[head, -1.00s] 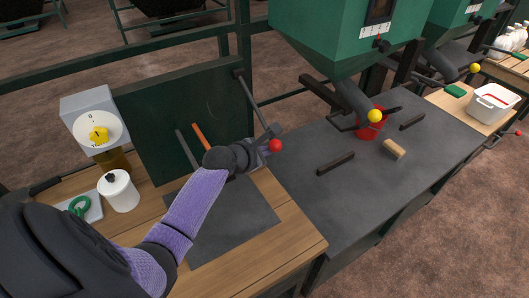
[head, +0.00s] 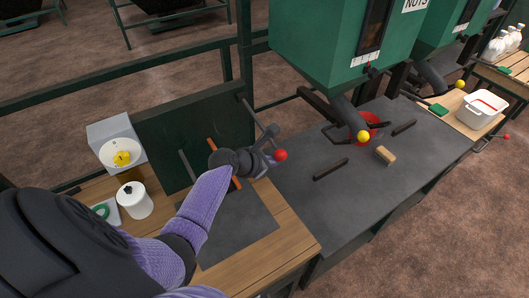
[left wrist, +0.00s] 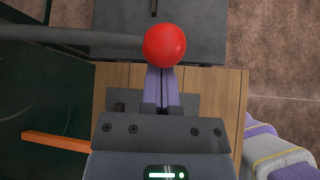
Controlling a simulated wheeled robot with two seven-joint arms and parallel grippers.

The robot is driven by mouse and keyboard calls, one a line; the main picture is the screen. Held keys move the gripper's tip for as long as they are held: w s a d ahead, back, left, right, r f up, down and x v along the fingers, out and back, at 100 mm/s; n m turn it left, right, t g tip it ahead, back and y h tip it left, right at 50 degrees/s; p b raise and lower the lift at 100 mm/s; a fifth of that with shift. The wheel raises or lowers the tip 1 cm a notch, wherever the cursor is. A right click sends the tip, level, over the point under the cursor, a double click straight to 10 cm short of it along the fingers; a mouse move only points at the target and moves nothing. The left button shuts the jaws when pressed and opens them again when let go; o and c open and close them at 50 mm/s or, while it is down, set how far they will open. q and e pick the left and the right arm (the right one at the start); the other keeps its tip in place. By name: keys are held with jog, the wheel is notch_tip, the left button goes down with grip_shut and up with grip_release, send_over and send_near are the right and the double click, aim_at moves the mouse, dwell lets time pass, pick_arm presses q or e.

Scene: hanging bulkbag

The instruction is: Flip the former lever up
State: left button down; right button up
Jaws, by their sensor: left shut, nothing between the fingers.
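The former lever is a thin dark rod with a red ball (head: 280,155) at its end, reaching out from the dark green panel (head: 190,130). My left gripper (head: 269,161) is shut and empty, right beside the red ball. In the left wrist view the red ball (left wrist: 164,45) sits just past the closed fingertips (left wrist: 162,70) and partly covers them. The lever rod (left wrist: 80,37) runs left from the ball. Whether the fingers touch the ball or rod cannot be told. My right gripper is out of view.
A wooden bench with a dark mat (head: 240,225) lies below. An orange bar (head: 224,162) stands by the panel.

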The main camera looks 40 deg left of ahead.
pick_arm(q)
notch_tip(320, 180, up, 16)
jog(key=a+n+g+h+p, duration=0.1)
jog(key=n+h+p, duration=0.3)
jog(key=p, duration=0.8)
jog(key=shift+w+r+n+g+h, duration=0.2)
jog(key=shift+w+n+g+h, duration=0.15)
jog(key=shift+g+h, duration=0.45)
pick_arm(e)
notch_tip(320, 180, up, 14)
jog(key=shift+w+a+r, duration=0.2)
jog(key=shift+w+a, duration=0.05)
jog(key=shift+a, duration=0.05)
pick_arm(q)
jog(key=shift+a+r+t, duration=0.15)
jog(key=shift+a+t, duration=0.05)
jog(key=shift+t, duration=0.1)
